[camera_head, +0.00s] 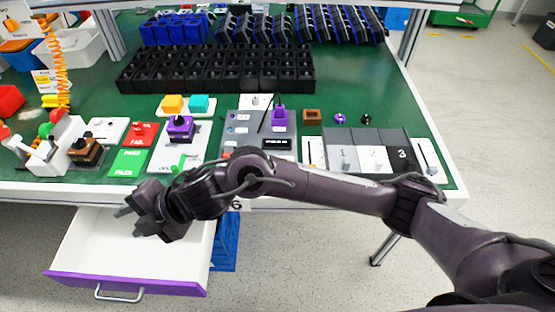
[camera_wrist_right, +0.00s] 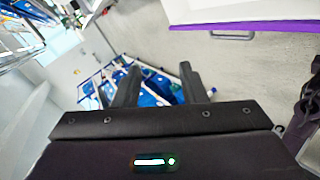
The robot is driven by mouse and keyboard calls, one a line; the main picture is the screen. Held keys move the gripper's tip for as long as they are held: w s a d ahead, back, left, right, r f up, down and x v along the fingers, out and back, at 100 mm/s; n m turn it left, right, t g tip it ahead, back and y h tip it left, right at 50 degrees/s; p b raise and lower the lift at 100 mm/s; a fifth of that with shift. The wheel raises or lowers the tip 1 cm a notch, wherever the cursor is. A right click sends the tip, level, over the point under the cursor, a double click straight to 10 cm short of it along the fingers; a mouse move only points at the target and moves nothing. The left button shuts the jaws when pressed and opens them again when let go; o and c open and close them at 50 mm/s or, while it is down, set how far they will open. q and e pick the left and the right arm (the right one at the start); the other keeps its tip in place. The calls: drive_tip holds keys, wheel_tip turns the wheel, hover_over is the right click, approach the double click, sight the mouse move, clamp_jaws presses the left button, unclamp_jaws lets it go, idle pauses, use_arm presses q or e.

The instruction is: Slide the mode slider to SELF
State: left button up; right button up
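My right gripper (camera_head: 136,213) hangs over the open white drawer at the front of the table, below and in front of the devices. In the right wrist view its two dark fingers (camera_wrist_right: 160,85) stand apart with nothing held between them. I cannot tell for sure which device is the mode slider, and no SELF label is readable. Narrow white slider-like panels stand at the right end of the table (camera_head: 427,157) and left of the numbered panels (camera_head: 314,153). The right gripper is well away from both. My left gripper is not in view.
The drawer (camera_head: 85,245) with a purple front juts out below the tabletop. A green PASS and red FAIL panel (camera_head: 133,150), purple knob unit (camera_head: 182,130) and grey device panel (camera_head: 240,128) line the front edge. Black bins (camera_head: 215,72) stand behind. My right arm crosses the table's front.

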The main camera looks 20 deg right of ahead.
drive_tip(key=w+d+f+n+g+h, duration=0.1)
drive_tip(key=w+d+n+h, duration=0.1)
drive_tip(key=d, duration=0.5)
drive_tip(key=w+d+f+n+g+h, duration=0.1)
drive_tip(key=w+d+f+h, duration=0.1)
drive_tip(key=d, duration=0.6)
drive_tip(key=w+d+f+n+h, duration=0.1)
drive_tip(key=w+d+n+h, duration=0.1)
drive_tip(key=w+d+h, duration=0.2)
drive_tip(key=shift+w+d+f+n+g+h+b, duration=0.1)
drive_tip(key=shift+w+d+n+g+h+b, duration=0.1)
drive_tip(key=shift+d, duration=0.65)
drive_tip(key=shift+w+d+f+n+g+h+b, duration=0.1)
drive_tip(key=shift+w+d+g+h, duration=0.1)
drive_tip(key=shift+d, duration=0.6)
drive_tip(key=w+d+r, duration=0.1)
drive_tip(key=d+r, duration=0.1)
drive_tip(key=d, duration=0.1)
drive_tip(key=w+d+r+m+h, duration=0.1)
drive_tip(key=d, duration=0.3)
drive_tip(key=d+r+h, duration=0.1)
drive_tip(key=d+r, duration=0.1)
drive_tip(key=d, duration=0.2)
drive_tip(key=shift+w+r+m, duration=0.3)
drive_tip(key=shift+w, duration=0.1)
drive_tip(key=shift+d, duration=0.25)
wheel_tip(320, 180, down, 8)
drive_tip(key=shift+a+r, duration=0.1)
drive_tip(key=shift+r, duration=0.1)
clamp_jaws()
